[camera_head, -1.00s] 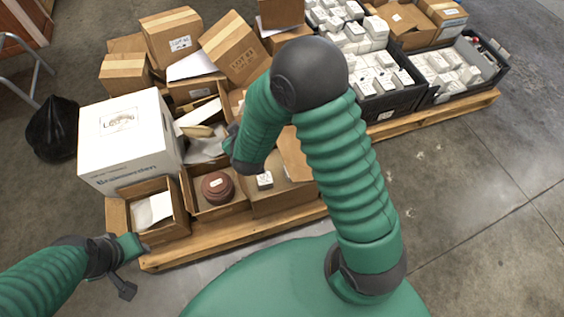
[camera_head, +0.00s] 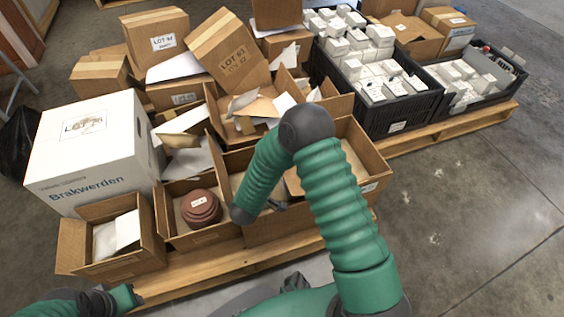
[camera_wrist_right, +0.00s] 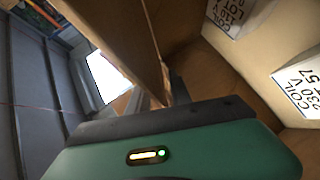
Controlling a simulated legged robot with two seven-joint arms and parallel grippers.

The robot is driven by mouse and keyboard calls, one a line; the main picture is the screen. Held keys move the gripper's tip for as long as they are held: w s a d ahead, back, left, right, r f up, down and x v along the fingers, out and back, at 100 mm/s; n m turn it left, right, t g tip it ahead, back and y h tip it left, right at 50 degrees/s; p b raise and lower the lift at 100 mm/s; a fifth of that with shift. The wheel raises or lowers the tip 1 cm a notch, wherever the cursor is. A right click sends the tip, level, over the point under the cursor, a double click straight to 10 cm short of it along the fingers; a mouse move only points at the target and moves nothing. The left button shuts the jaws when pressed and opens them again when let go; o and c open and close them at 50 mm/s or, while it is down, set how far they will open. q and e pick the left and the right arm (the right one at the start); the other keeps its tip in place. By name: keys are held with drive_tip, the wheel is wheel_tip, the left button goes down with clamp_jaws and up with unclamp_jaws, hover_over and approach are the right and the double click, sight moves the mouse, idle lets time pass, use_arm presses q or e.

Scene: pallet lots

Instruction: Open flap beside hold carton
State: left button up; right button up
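My right arm's green forearm reaches down over a front-row open carton (camera_head: 290,232) in the head view and hides part of its inside. In the right wrist view my right gripper (camera_wrist_right: 178,90) has a dark finger beside the edge of a brown cardboard flap (camera_wrist_right: 120,35). Whether the flap lies between the fingers cannot be told.
A white Brakwerden carton (camera_head: 85,150) stands at the left. A carton with reddish-brown discs (camera_head: 200,207) is beside the covered carton. Taped lot cartons (camera_head: 230,50) and black crates (camera_head: 400,115) of white boxes stand behind on the pallet (camera_head: 190,280). Floor at right is clear.

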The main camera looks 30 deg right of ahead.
drive_tip(key=shift+w+d+r, duration=0.1)
drive_tip(key=shift+w, duration=0.05)
clamp_jaws()
idle(1.4)
